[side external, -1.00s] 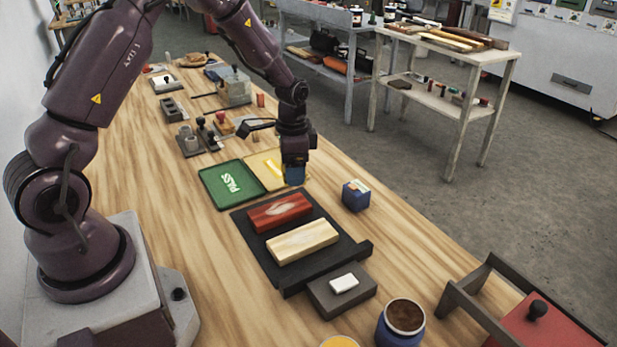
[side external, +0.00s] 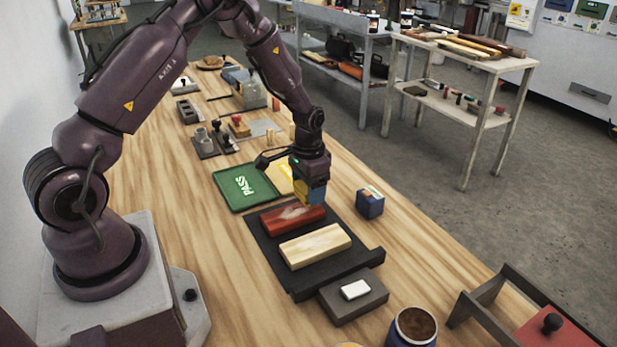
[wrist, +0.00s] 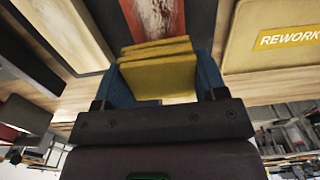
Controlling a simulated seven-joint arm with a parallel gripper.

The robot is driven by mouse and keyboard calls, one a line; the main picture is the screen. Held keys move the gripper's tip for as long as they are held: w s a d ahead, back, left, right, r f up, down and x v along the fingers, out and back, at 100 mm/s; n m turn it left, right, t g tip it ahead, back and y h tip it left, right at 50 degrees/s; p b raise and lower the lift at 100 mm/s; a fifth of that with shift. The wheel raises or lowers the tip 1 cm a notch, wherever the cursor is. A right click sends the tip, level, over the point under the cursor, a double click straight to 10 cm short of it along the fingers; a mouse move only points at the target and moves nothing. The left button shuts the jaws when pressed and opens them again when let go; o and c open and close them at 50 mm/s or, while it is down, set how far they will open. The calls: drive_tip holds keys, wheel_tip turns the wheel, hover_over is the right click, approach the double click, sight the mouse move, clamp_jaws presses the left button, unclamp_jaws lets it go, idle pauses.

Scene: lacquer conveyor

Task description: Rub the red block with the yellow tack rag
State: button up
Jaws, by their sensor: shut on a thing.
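The red block (side external: 286,220) lies on the black mat (side external: 268,262), with a pale streaky patch on its top. It also shows at the top of the wrist view (wrist: 150,20). My gripper (side external: 311,193) has blue fingers and is shut on the yellow tack rag (wrist: 158,72), a folded, layered pad. In the side view the rag (side external: 299,188) shows beside the fingers, at the far right end of the red block. I cannot tell whether the rag touches the block.
A pale wood block (side external: 315,245) lies on the mat nearer the camera. A green PASS tray (side external: 232,194) and a yellow REWORK tray (wrist: 290,62) lie beyond the mat. A blue box (side external: 370,203) stands right, and a grey block with a white piece (side external: 354,290) in front.

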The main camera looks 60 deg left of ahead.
sight(277, 218)
wheel_tip(277, 218, down, 3)
drive_tip(key=shift+r, duration=0.15)
drive_tip(key=shift+s+f, duration=0.2)
drive_tip(key=shift+f, duration=0.1)
drive_tip(key=shift+s, duration=3.8)
drive_tip(key=shift+w, duration=4.15)
drive_tip(key=shift+s+r, duration=0.15)
drive_tip(key=shift+r, duration=3.9)
